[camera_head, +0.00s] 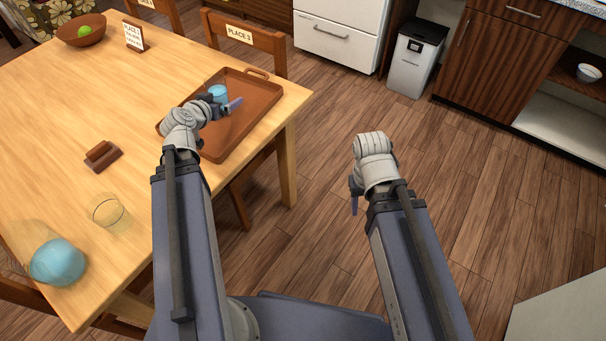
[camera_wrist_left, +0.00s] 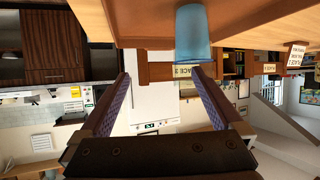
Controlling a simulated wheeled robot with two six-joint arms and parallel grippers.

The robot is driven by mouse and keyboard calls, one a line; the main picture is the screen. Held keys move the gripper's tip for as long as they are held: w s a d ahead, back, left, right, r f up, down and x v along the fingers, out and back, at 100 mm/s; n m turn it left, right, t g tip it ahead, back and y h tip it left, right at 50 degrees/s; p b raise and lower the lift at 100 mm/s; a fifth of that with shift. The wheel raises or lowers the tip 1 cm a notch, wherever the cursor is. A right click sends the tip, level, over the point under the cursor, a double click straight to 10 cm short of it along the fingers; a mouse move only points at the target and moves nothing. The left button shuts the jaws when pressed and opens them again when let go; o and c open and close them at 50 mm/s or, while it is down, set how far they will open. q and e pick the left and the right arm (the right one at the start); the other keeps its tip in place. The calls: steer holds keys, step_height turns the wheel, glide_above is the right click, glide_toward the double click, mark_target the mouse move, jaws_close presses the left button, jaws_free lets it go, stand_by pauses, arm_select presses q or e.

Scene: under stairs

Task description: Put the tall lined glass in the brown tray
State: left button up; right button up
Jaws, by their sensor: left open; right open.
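A blue glass (camera_head: 218,93) stands upright in the brown tray (camera_head: 262,92), near its far left part. Lines on it are too small to make out. My left gripper (camera_head: 226,106) is open over the tray, close to the glass. In the left wrist view, which is upside down, the blue glass (camera_wrist_left: 192,38) is just past the tip of one finger of my left gripper (camera_wrist_left: 160,72), and nothing is held. My right gripper (camera_head: 355,196) hangs over the floor right of the table, away from everything; its fingers are partly hidden.
A clear glass (camera_head: 106,211), a blue bowl-like object (camera_head: 57,262) and a brown wooden block (camera_head: 102,156) are on the table (camera_head: 75,110). A brown bowl (camera_head: 82,32) with a green fruit and a place sign (camera_head: 134,36) are farther back. A chair (camera_head: 245,38) stands behind the tray.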

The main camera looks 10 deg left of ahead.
arm_select(q)
steer(key=s+d+f+m+g+h, duration=0.1)
steer(key=s+d+f+g, duration=0.15)
steer(key=d, duration=0.55)
steer(key=s+d+f+m+g+h, duration=0.1)
steer(key=d+f+g, duration=0.1)
steer(key=d+f, duration=0.35)
steer(key=s+d+f+m+g+h, duration=0.1)
steer(key=s+d+m+g, duration=0.15)
steer(key=d, duration=0.75)
steer(key=s+d+f+g+y, duration=0.3)
steer(key=s+d+g, duration=0.3)
steer(key=s, duration=0.6)
steer(key=shift+d+y, duration=0.8)
steer(key=shift+d, duration=0.05)
steer(key=shift+r+n, duration=0.1)
steer(key=shift+n, duration=0.15)
step_height(320, 180, up, 14)
steer(key=p, duration=1.3)
steer(key=shift+f+p, duration=0.25)
steer(key=shift+p, duration=0.1)
